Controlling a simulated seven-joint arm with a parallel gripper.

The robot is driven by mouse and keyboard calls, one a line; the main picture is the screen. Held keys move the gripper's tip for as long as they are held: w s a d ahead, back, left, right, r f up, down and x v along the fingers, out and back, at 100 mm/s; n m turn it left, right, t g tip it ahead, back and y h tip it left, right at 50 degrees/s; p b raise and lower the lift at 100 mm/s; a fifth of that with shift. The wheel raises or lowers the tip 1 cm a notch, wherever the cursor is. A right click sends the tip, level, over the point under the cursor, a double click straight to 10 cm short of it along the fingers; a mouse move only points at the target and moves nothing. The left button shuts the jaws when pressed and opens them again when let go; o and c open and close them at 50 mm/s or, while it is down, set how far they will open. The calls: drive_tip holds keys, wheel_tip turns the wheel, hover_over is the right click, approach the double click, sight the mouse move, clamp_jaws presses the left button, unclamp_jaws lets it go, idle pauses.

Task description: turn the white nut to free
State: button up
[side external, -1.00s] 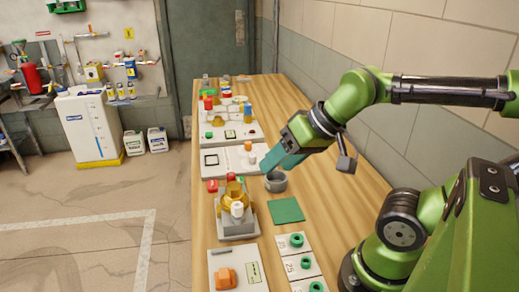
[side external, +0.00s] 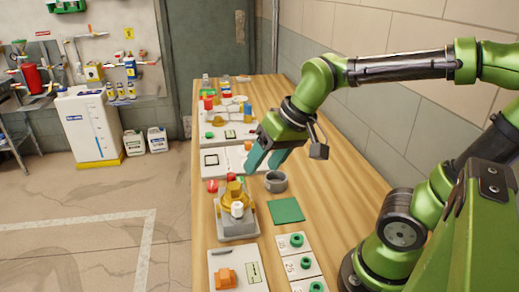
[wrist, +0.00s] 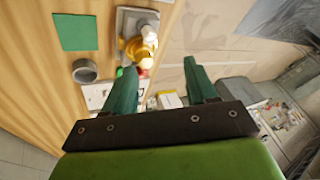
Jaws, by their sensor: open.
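The white nut (side external: 237,209) sits on the front of a brass valve (side external: 233,192) mounted on a grey base (side external: 238,228), in the middle of the bench in the side view. In the wrist view the white nut (wrist: 149,32) shows at the top, beside the brass body. My gripper (side external: 264,160) has two teal fingers, spread apart and empty. It hangs above the bench, behind and to the right of the valve in the side view, clear of the nut. In the wrist view the gripper (wrist: 160,68) shows a wide gap between its fingers.
A grey ring-shaped cup (side external: 276,181) and a green mat (side external: 286,210) lie right of the valve. Red buttons (side external: 212,186) are just behind it. An orange part on a plate (side external: 226,278) and cards with green rings (side external: 297,240) are in front. A wall borders the bench's right.

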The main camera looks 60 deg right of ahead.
sight(237, 204)
drive_tip(key=w+r+m+g+h, duration=0.1)
drive_tip(key=w+m+g+h, duration=0.1)
drive_tip(key=w+m+g, duration=0.45)
drive_tip(key=shift+t, duration=0.65)
drive_tip(key=f, duration=0.5)
drive_tip(key=w+f, duration=0.1)
drive_tip(key=f, duration=1)
drive_tip(key=shift+w+a+f, duration=0.1)
drive_tip(key=shift+w+a, duration=0.1)
drive_tip(key=c, duration=1.1)
